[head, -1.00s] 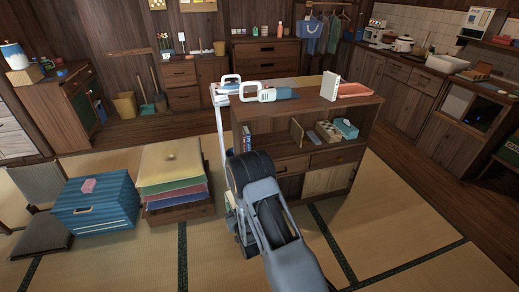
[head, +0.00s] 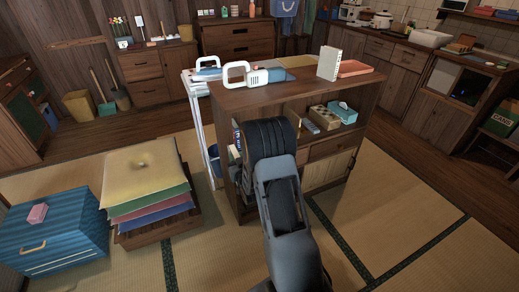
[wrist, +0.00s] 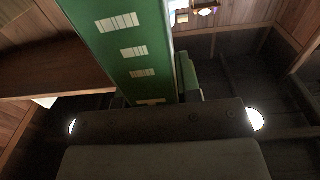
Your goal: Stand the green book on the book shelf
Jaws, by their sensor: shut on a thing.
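The green book (wrist: 137,55) has white label-like marks and fills the upper middle of the wrist view. My gripper (wrist: 150,103) is shut on its lower end there. The book shelf (head: 232,108) is a low wooden unit with open compartments above drawers and doors, in the middle of the head view. A few books (head: 237,140) show at its left end. My arm covers the shelf's left front in the head view and hides my gripper and the green book. Another green piece (wrist: 187,75) shows just right of the book; I cannot tell what it is.
On the shelf top are a white-and-blue handled device (head: 258,75), a white upright box (head: 329,63) and a red flat thing (head: 355,68). A tissue box (head: 342,112) is in the right compartment.

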